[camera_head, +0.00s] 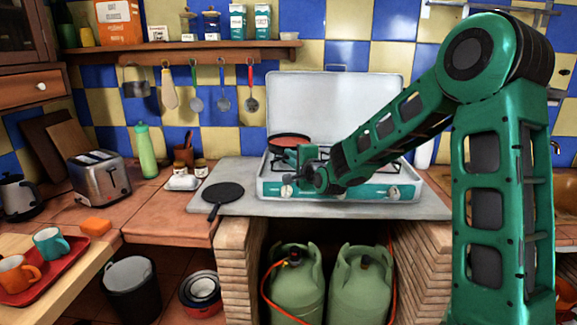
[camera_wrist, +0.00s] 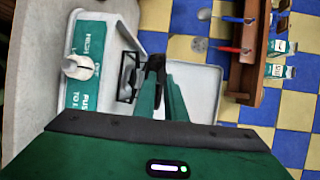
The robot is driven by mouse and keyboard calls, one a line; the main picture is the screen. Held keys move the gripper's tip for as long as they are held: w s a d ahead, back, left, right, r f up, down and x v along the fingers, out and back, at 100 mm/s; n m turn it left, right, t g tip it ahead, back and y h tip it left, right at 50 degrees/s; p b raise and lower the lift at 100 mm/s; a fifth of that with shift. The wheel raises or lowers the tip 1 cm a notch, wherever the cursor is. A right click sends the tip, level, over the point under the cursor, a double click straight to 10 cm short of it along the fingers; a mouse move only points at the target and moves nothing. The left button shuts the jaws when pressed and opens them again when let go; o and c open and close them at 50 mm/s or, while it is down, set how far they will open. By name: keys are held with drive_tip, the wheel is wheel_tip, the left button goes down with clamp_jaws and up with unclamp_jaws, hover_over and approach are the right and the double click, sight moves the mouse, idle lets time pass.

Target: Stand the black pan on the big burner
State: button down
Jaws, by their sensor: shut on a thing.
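The black pan (camera_head: 223,191) lies flat on the grey slab left of the stove, its handle pointing to the front. My gripper (camera_head: 297,154) is over the left part of the stove (camera_head: 267,188), apart from the black pan. It is shut at the near side of a red pan (camera_head: 289,139) with a dark rim, by its handle as it seems; the grip itself is too small to make out. In the wrist view my gripper's dark fingertips (camera_wrist: 155,64) are close together beside a burner grate (camera_wrist: 128,76). The red pan cannot be made out there. My arm hides much of the burners.
The stove's raised lid (camera_head: 335,100) stands behind. Small jars (camera_head: 200,166) and a green bottle (camera_head: 146,150) stand to the left. Utensils hang under the shelf (camera_head: 185,53). The grey slab (camera_head: 250,205) is clear around the black pan. Gas bottles (camera_head: 298,285) stand below.

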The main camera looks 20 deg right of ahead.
drive_tip(key=shift+f, duration=1.1)
drive_tip(key=c, duration=1.8)
unclamp_jaws()
drive_tip(key=shift+f, duration=0.1)
drive_tip(key=s, duration=0.4)
drive_tip(key=s+d+r, duration=0.1)
drive_tip(key=s, duration=0.3)
drive_tip(key=s+r, duration=0.1)
drive_tip(key=s, duration=0.2)
drive_tip(key=shift+s+d, duration=0.25)
drive_tip(key=shift+s, duration=0.15)
